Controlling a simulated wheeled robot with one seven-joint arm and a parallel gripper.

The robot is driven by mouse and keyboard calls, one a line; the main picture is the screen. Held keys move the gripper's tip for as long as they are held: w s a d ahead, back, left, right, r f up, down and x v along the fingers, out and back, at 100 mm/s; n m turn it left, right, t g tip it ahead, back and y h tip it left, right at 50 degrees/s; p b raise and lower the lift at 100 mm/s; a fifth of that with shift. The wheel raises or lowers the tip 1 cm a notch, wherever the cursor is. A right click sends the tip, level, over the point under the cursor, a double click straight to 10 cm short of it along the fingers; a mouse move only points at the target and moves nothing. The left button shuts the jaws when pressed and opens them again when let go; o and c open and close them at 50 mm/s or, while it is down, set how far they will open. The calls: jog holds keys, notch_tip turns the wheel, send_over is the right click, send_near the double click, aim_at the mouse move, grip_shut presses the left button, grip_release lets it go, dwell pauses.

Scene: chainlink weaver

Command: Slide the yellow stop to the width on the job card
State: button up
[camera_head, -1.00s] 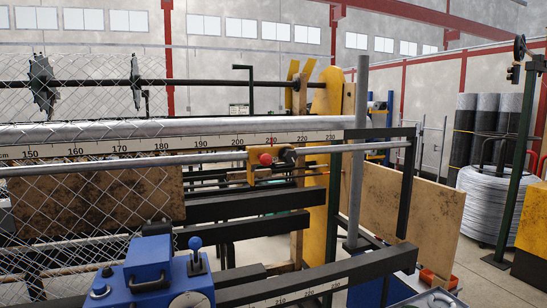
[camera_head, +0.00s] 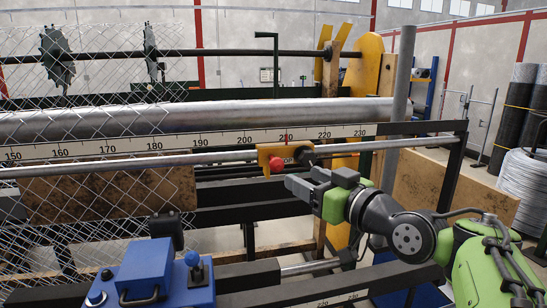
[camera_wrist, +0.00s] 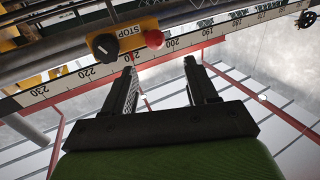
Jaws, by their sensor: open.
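The yellow stop (camera_head: 264,158) sits on the long grey rod (camera_head: 215,156) below the white scale (camera_head: 250,138). It has a red knob (camera_head: 277,165) and a dark knob. A red mark stands at about 210 on the scale. In the wrist view the stop (camera_wrist: 122,29) is above my fingers, with a STOP label, black knob and red knob. My gripper (camera_head: 301,181) is open, just below and right of the stop, apart from it. In the wrist view the space between my fingertips (camera_wrist: 160,66) is empty. I see no readable job card.
A blue control box (camera_head: 160,275) with a joystick stands at the front left. Wire mesh (camera_head: 110,120) hangs across the left. Black frame bars (camera_head: 235,212) run below the rod, and a grey upright post (camera_head: 398,90) stands at the right.

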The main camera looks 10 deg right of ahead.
aim_at(281, 166)
jog(key=p+x, duration=0.1)
jog(key=x, duration=0.2)
jog(key=p+x, duration=0.1)
jog(key=x, duration=0.7)
jog(key=shift+w+d+p, duration=0.15)
jog(key=shift+d+p, duration=0.15)
jog(key=shift+p, duration=0.1)
jog(key=shift+w+f, duration=0.1)
jog(key=shift+w, duration=0.1)
jog(key=shift+s, duration=0.1)
jog(key=shift+c, duration=0.8)
grip_shut()
